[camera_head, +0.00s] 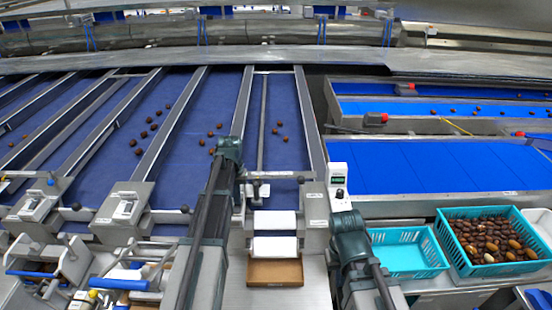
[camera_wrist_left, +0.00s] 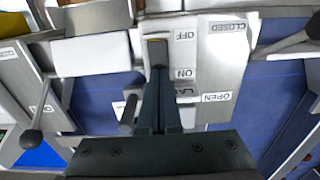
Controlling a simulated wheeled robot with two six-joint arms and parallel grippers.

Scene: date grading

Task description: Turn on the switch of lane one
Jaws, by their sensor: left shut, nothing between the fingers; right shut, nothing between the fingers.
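In the left wrist view my left gripper (camera_wrist_left: 159,72) is shut and empty. Its fingertips are over the front of a grey control box (camera_wrist_left: 222,70), at a slot or rocker with a yellowish edge (camera_wrist_left: 157,41), which looks like the switch. The OFF label (camera_wrist_left: 185,35) is beside its far end, and the ON label (camera_wrist_left: 184,73) is beside the fingers. The fingers cover part of the switch, so I cannot tell its position or whether they touch it. In the head view my left arm hides this box. My right arm shows there, but I cannot make out its fingers.
The OPEN label (camera_wrist_left: 215,97) and CLOSED label (camera_wrist_left: 228,27) are on the same box. A dark-knobbed lever (camera_wrist_left: 31,139) stands at left. Blue lanes (camera_head: 205,110) carry a few dates. A teal crate of dates (camera_head: 490,263) and an emptier crate (camera_head: 406,254) are at right.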

